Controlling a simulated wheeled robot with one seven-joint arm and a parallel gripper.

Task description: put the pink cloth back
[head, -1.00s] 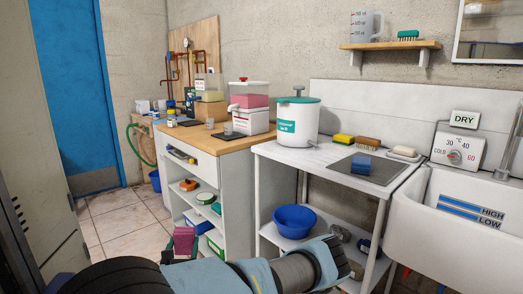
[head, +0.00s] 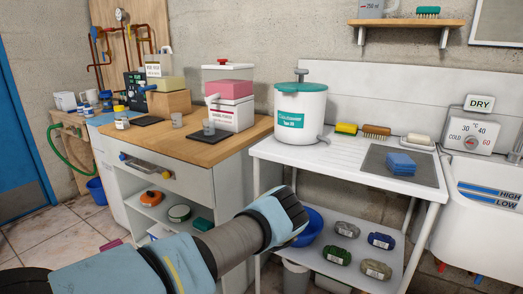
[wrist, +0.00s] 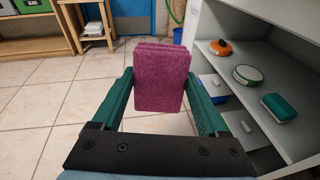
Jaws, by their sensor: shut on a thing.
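The pink cloth (wrist: 161,85) is a folded, upright, block-like bundle in the wrist view. My gripper (wrist: 160,76) has its green fingers shut on the cloth's two sides and holds it above the tiled floor, left of the open white shelves. In the head view only a small pink edge of the cloth (head: 115,243) shows beyond my arm; my gripper's fingers are hidden there.
The white cabinet's open shelves (wrist: 245,95) hold an orange-lidded item (wrist: 221,47), a green round tin (wrist: 248,74) and a green brush-like block (wrist: 279,107). A white table (head: 345,170) carries a dark mat (head: 428,173) with a blue folded cloth (head: 401,163). Several rolled bundles lie on its lower shelf.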

